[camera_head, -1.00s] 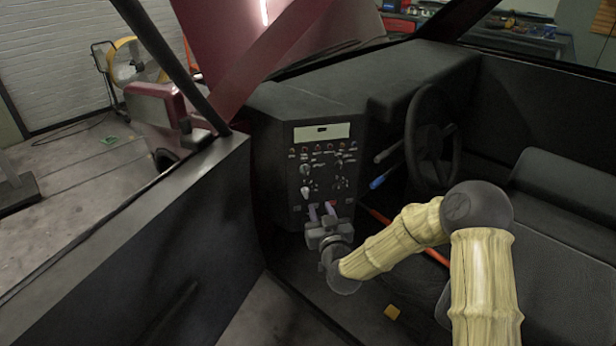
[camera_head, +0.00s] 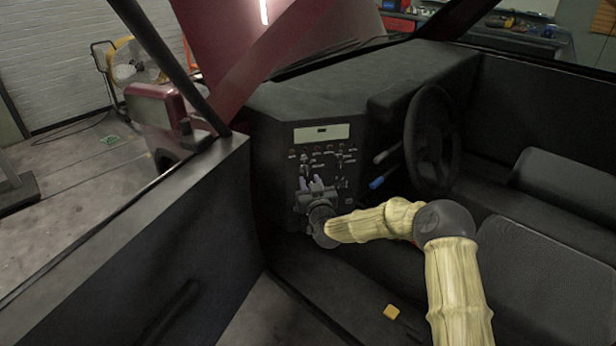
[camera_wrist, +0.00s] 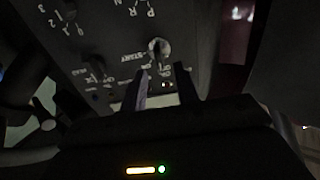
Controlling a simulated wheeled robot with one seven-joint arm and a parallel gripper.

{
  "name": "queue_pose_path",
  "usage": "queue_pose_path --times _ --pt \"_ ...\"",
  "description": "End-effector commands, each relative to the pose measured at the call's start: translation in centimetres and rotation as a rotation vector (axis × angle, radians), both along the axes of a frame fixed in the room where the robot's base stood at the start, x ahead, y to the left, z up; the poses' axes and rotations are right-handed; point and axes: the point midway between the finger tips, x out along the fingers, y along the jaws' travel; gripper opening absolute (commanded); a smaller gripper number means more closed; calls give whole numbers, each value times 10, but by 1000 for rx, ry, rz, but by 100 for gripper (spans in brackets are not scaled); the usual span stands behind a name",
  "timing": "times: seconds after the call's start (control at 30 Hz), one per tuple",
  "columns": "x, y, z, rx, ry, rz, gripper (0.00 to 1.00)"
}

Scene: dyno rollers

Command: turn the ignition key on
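The ignition key (camera_wrist: 157,49) is a pale knob-like piece on the dark panel, with START, ON and OFF lettering around it in the wrist view. My gripper (camera_wrist: 162,69) is open, with its two fingers apart just below the key in that view. The key lies near the gap between the fingertips. I cannot tell whether either finger touches it. In the head view my gripper (camera_head: 313,184) is in front of the lower part of the control panel (camera_head: 268,155), and the key cannot be made out there.
Other labelled knobs (camera_wrist: 96,68) sit on the panel around the key. The steering wheel (camera_head: 429,135) and a blue-tipped stalk (camera_head: 377,182) are to the right. The door (camera_head: 140,245) stands at the left. A small yellow piece (camera_head: 391,312) lies on the floor.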

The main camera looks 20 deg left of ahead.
Motion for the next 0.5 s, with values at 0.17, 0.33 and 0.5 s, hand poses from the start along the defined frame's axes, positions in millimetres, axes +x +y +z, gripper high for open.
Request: queue_pose_path --times 0.17,0.33,0.5 --pt "17 12 0 3 -1 0 31" --pt "26 18 0 1 1 2 31" --pt "28 19 0 0 0 2 31"
